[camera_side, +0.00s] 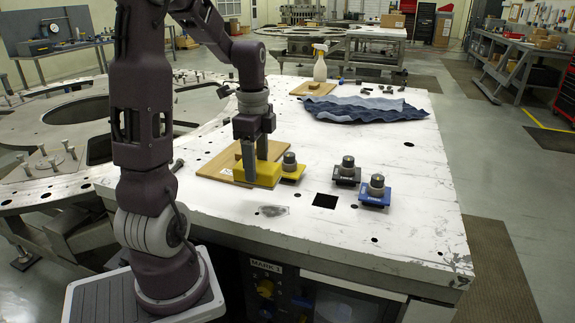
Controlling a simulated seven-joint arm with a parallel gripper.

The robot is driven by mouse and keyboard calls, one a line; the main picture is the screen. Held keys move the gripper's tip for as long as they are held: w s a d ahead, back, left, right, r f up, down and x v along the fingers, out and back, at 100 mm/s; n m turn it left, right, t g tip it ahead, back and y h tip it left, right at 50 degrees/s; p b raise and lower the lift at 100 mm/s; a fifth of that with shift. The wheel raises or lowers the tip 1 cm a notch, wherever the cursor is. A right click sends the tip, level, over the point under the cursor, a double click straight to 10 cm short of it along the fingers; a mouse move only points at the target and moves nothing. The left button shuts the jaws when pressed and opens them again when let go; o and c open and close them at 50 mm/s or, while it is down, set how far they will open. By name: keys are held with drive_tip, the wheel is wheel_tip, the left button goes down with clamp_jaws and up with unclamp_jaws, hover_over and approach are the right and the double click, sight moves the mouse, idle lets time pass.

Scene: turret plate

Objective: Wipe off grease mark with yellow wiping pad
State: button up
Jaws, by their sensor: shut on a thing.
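My gripper (257,164) points down and is shut on the yellow wiping pad (266,177). The pad is a yellow block at the right front edge of a tan wooden board (214,169). I cannot tell whether it rests on the board or is just above it. A grey smudge that looks like the grease mark (273,211) lies on the white plate (410,222), in front of the pad and apart from it.
A yellow-based knobbed part (290,167) stands close to the pad's right. A black-based one (347,172) and a blue-based one (375,191) stand further right. A dark square opening (325,201) lies right of the smudge. Blue cloth (366,108) and a spray bottle (320,67) are behind.

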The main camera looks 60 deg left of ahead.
drive_tip(key=shift+f, duration=3.8)
drive_tip(key=shift+w+d, duration=0.15)
drive_tip(key=shift+w, duration=0.1)
drive_tip(key=shift+c, duration=0.7)
drive_tip(key=shift+w+d, duration=0.25)
drive_tip(key=shift+d, duration=0.05)
drive_tip(key=shift+w+d+f, duration=0.25)
drive_tip(key=shift+w+d, duration=2.15)
drive_tip(key=shift+s+a, duration=2.9)
drive_tip(key=shift+a, duration=0.05)
drive_tip(key=shift+d+r, duration=0.1)
drive_tip(key=shift+r, duration=4)
